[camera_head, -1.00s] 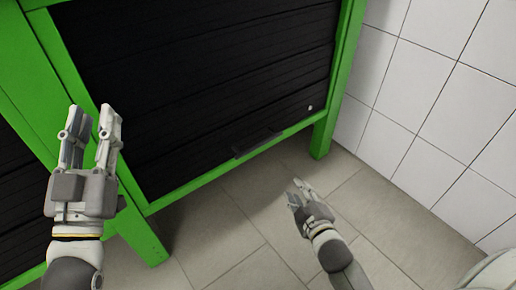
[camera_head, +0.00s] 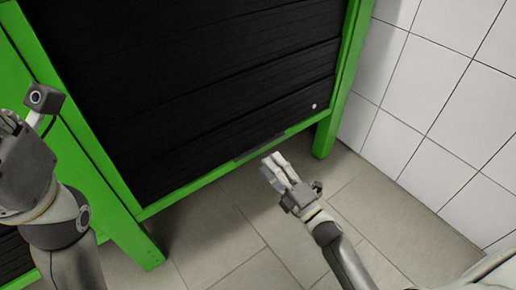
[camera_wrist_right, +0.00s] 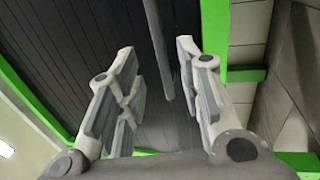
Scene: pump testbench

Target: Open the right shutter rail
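The right shutter (camera_head: 200,85) is a black slatted panel in a green frame, and it is down. A dark bar (camera_wrist_right: 160,45), which looks like the handle, shows beyond that gap. My left gripper (camera_head: 12,125) is at the left edge, partly cut off, its fingertips hidden.
The green frame's right leg (camera_head: 325,135) and left leg (camera_head: 138,242) stand either side of the shutter. A white tiled wall (camera_head: 430,100) rises at the right. The grey tiled floor (camera_head: 235,235) is clear in front.

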